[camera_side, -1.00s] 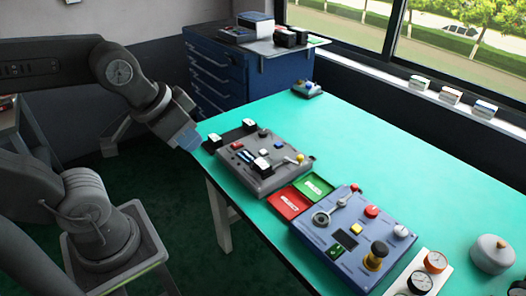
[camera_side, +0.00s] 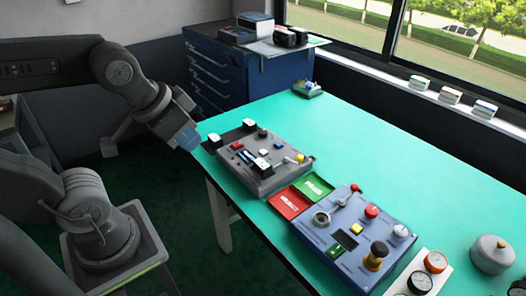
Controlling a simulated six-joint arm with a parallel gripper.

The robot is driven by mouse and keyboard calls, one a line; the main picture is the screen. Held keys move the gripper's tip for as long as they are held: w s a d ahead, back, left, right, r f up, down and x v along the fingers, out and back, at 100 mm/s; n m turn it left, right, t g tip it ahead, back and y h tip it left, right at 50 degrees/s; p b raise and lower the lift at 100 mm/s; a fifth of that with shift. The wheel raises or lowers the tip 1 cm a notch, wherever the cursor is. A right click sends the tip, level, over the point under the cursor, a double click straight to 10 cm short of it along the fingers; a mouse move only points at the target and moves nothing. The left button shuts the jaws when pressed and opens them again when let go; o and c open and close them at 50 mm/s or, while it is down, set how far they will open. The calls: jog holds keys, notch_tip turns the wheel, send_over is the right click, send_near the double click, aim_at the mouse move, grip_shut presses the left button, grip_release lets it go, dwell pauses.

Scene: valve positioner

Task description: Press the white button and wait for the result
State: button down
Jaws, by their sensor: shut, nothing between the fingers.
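A grey control panel (camera_side: 264,170) lies on the left part of the green table. A blue control panel (camera_side: 322,243) lies nearer the front, with a round white knob or button (camera_side: 400,231), a red button (camera_side: 371,211) and a dark display (camera_side: 346,240). Which white part is the button is not certain. My gripper (camera_side: 188,139) is shut and empty, just off the table's left edge, apart from both panels. Its fingertips are small and unclear.
Red (camera_side: 291,201) and green (camera_side: 314,186) trays lie between the panels. Several black-and-white blocks stand around the grey panel. The table's back middle is clear.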

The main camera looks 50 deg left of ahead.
dwell(0.6)
jog(key=w+d+n+h, duration=0.1)
jog(key=w+n+h, duration=0.35)
jog(key=w, duration=0.55)
jog(key=n+t, duration=0.3)
jog(key=n, duration=1.5)
send_over(263, 152)
notch_tip(263, 152, down, 16)
jog(key=shift+y, duration=0.35)
jog(key=shift+f, duration=0.1)
jog(key=shift+f, duration=4.35)
jog(key=shift+f, duration=0.1)
